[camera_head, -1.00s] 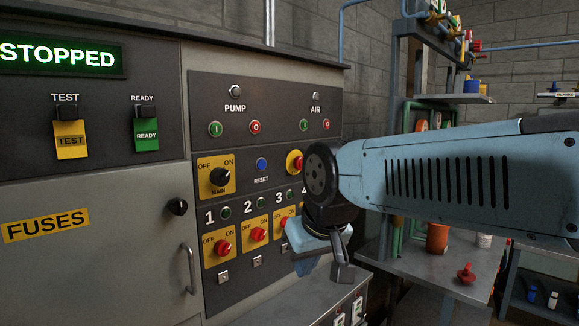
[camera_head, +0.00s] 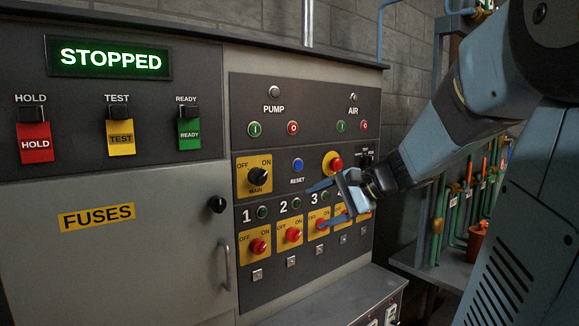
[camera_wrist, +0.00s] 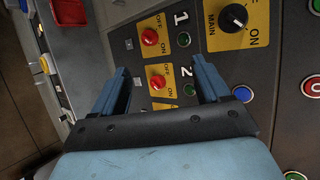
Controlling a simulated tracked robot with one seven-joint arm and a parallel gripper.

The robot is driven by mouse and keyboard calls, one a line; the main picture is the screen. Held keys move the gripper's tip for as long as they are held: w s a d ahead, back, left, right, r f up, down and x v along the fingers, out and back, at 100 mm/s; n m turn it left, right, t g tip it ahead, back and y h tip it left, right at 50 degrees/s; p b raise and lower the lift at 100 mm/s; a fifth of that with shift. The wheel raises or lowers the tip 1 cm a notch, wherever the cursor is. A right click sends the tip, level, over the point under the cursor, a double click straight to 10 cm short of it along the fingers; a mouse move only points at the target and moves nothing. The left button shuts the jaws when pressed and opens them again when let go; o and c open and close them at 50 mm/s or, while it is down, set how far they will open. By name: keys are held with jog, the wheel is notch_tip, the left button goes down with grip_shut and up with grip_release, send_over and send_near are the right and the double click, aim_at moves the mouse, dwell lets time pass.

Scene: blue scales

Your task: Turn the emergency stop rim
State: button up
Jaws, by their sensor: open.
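The emergency stop (camera_head: 336,164) is a red mushroom button on a round yellow rim, on the panel right of the blue reset button. My gripper (camera_head: 317,207) is in front of the panel, just below the emergency stop, its fingers spread and pointing left across the numbered switches. It is empty. In the wrist view my open gripper (camera_wrist: 166,78) frames part of the switch 2 area, and the emergency stop does not show there. I cannot tell how far the fingertips are from the panel.
The black main switch (camera_head: 258,176) and reset button (camera_head: 298,165) sit left of the emergency stop. Red rotary switches (camera_head: 258,246) line the row below. A small black selector (camera_head: 367,159) is close on its right. A metal ledge (camera_head: 335,296) juts out below the panel.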

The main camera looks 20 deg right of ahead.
jog(key=w+d+r+m+t, duration=0.3)
jog(key=w+d+m+t, duration=0.3)
jog(key=d, duration=0.5)
jog(key=m+t+h, duration=0.3)
send_near(339, 166)
jog(key=x, duration=1)
jog(key=shift+r, duration=0.15)
jog(key=c, duration=1.1)
